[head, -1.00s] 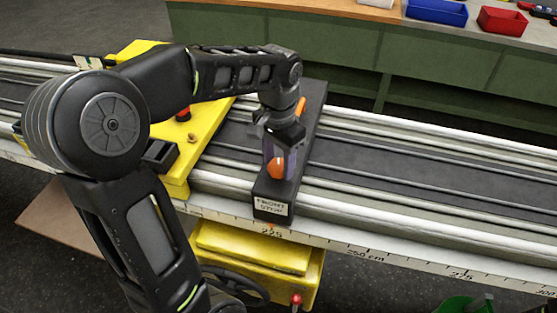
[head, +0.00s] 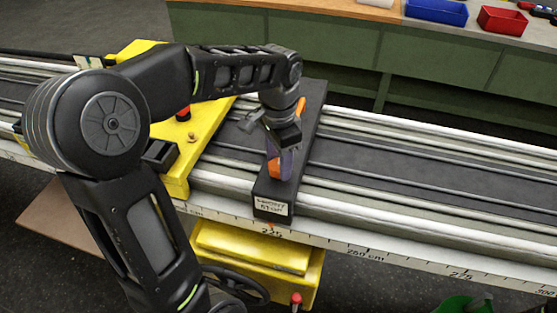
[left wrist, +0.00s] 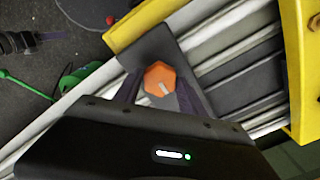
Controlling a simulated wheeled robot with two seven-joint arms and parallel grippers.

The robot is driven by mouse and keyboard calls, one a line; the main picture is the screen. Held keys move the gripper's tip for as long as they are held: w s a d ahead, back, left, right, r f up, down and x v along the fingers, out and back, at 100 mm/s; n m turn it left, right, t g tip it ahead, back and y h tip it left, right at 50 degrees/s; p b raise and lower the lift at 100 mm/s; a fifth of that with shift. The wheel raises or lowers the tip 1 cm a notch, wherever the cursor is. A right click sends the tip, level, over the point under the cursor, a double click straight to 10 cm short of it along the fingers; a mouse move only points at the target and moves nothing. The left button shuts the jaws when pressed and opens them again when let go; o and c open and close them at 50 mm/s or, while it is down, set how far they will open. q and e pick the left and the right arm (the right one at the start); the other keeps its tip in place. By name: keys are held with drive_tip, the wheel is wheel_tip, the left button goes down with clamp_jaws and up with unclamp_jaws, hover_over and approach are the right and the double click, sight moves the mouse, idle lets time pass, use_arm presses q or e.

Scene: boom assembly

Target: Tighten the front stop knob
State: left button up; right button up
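The front stop is a black block (head: 268,188) with a white label, lying across the rails near the 225 mark. Its orange front stop knob (head: 274,170) sits on the near part of the block and is partly covered by my left gripper (head: 282,165). In the left wrist view the faceted knob (left wrist: 160,79) with a pale mark lies between the two fingers of my left gripper (left wrist: 159,88), which appear to press its sides. My right gripper is not in view.
Another orange part (head: 301,105) shows at the block's far end. A yellow carriage (head: 205,130) stands close on the left. A yellow housing (head: 255,250) with a red-tipped crank (head: 296,299) is below the front rail. The rails to the right are clear.

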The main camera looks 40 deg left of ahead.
use_arm(q)
drive_tip(key=o, duration=0.4)
wheel_tip(320, 180, up, 8)
drive_tip(key=shift+f, duration=0.1)
idle(0.5)
idle(0.4)
